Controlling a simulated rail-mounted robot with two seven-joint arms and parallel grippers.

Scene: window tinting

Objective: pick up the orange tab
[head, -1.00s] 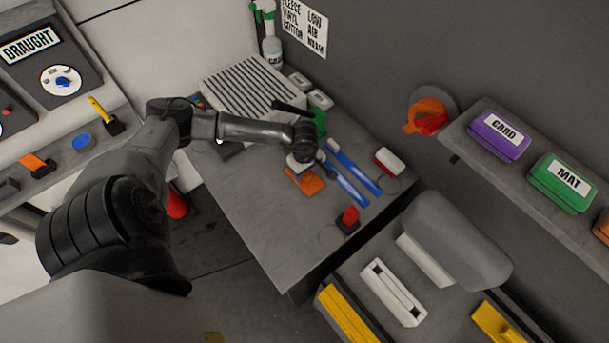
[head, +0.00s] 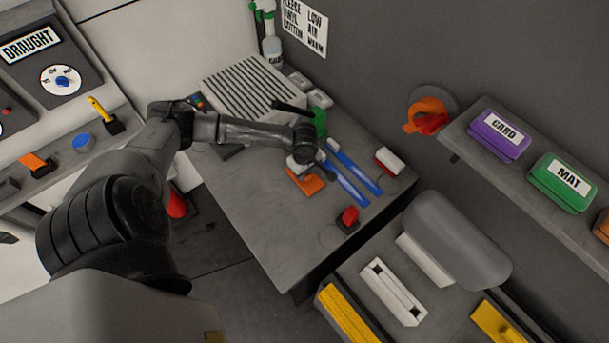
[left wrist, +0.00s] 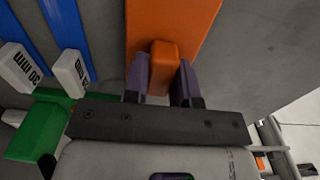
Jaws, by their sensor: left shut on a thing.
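The orange tab (head: 308,184) is on the grey bench top in the head view, partly hidden by my left gripper (head: 301,166). In the left wrist view it is a flat orange plate (left wrist: 182,22) with a raised orange block (left wrist: 163,66). My left gripper (left wrist: 161,86) has its two purple-grey fingers on either side of the raised block and is shut on it. I cannot tell whether the plate touches the bench. My right gripper is not in view.
Two blue strips with white ends (head: 350,186) lie right of the tab. A green holder (left wrist: 38,126) is close by. A red-topped block (head: 349,217) stands near the front edge, and a white-and-red piece (head: 389,160) lies at the right. The bench's front left is clear.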

